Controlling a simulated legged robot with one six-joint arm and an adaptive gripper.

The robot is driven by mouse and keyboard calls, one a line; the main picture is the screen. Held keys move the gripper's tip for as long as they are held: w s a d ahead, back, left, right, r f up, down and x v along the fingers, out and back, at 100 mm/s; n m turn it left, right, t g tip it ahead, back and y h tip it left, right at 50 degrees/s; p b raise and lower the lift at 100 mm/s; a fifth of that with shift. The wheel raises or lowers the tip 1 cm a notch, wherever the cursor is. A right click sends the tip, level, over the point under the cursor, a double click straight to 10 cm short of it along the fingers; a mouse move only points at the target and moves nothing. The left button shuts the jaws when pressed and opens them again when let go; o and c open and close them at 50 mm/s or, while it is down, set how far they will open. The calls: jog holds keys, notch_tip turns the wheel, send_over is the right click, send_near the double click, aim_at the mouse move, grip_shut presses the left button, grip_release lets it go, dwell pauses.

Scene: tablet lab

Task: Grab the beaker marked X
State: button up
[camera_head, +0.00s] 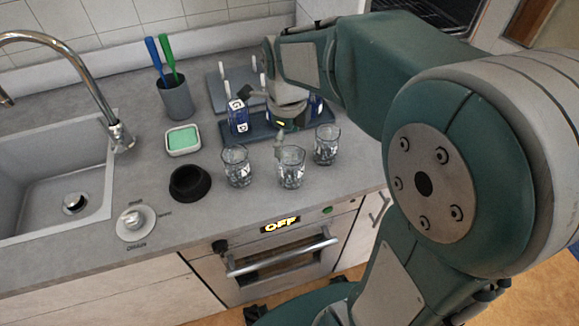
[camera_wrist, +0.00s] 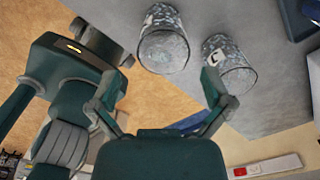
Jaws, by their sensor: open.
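Three clear glass beakers stand in a row on the grey counter in the head view: a left one (camera_head: 236,168), a middle one (camera_head: 291,170) and a right one (camera_head: 327,146). Their marks are too small to read there, so I cannot tell which bears the X. In the wrist view, one beaker (camera_wrist: 163,48) shows ahead of and between my fingers, and another (camera_wrist: 230,66) is by the right finger. Each has a small pale label that I cannot read clearly. My gripper (camera_wrist: 160,78) is open and empty. In the head view my gripper (camera_head: 280,138) hangs just behind the middle beaker.
A blue labelled bottle (camera_head: 238,118) stands on a dark tray (camera_head: 262,134) behind the beakers. A black bowl (camera_head: 190,182), a green sponge dish (camera_head: 183,140) and a grey cup (camera_head: 175,100) with brushes are left of them. The sink (camera_head: 95,170) is further left. The oven (camera_head: 275,262) is below.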

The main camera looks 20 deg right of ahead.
aim_at(292, 162)
notch_tip(292, 162, down, 2)
jog(key=shift+f, duration=0.2)
jog(key=shift+d+f, duration=0.1)
jog(key=shift+f, duration=0.15)
jog(key=f, duration=0.4)
jog(key=shift+s+d+f, duration=0.1)
jog(key=shift+d+f, duration=0.15)
jog(key=shift+d, duration=0.15)
jog(key=shift+a+f, duration=0.15)
jog(key=shift+f, duration=0.15)
jog(key=c, duration=1)
